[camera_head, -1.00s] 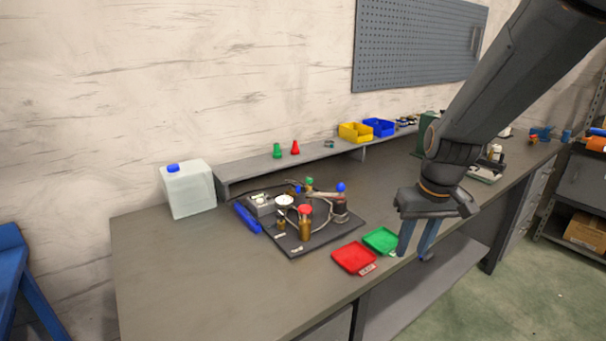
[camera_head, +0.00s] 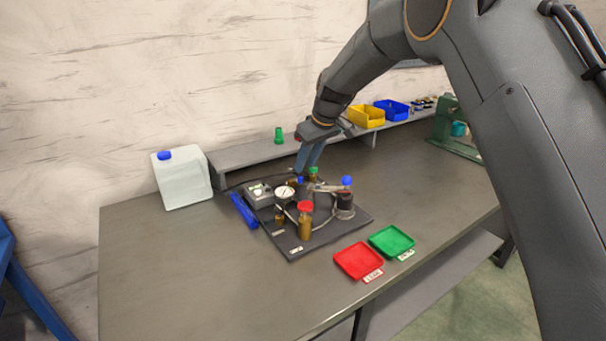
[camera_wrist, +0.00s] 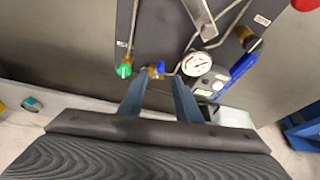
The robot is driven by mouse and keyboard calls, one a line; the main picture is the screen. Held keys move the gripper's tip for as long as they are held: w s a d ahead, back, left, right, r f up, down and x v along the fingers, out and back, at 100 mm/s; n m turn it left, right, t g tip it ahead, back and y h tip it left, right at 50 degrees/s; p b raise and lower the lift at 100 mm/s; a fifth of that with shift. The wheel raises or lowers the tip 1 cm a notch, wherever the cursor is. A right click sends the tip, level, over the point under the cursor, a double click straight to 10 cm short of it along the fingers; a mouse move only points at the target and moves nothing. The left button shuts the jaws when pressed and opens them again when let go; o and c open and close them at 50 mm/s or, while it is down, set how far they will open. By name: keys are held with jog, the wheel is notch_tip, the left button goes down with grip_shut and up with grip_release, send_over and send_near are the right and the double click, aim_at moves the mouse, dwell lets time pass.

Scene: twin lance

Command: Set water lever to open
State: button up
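A dark board (camera_head: 325,240) on the bench carries a small rig of brass fittings, hoses and a round white gauge (camera_head: 285,193). A small blue lever (camera_wrist: 157,69) on a brass fitting sits at the board's edge in the wrist view; it also shows in the head view (camera_head: 299,181). A green knob (camera_wrist: 124,70) is to its left in the wrist view. No water label is readable. My gripper (camera_wrist: 160,77) is open and points down, with the blue lever in line with the gap between its fingertips. I cannot tell whether they touch it.
A red-capped brown bottle (camera_head: 305,222) and a blue-ball-topped part (camera_head: 347,181) stand on the board. The gauge (camera_wrist: 197,64) is close to my right finger. A raised shelf (camera_head: 245,153) runs behind. Red (camera_head: 358,261) and green (camera_head: 391,241) trays lie in front.

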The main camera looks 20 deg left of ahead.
aim_at(300, 177)
jog(key=shift+p+x, duration=0.65)
jog(key=shift+x, duration=2.25)
jog(key=shift+s, duration=0.1)
grip_shut()
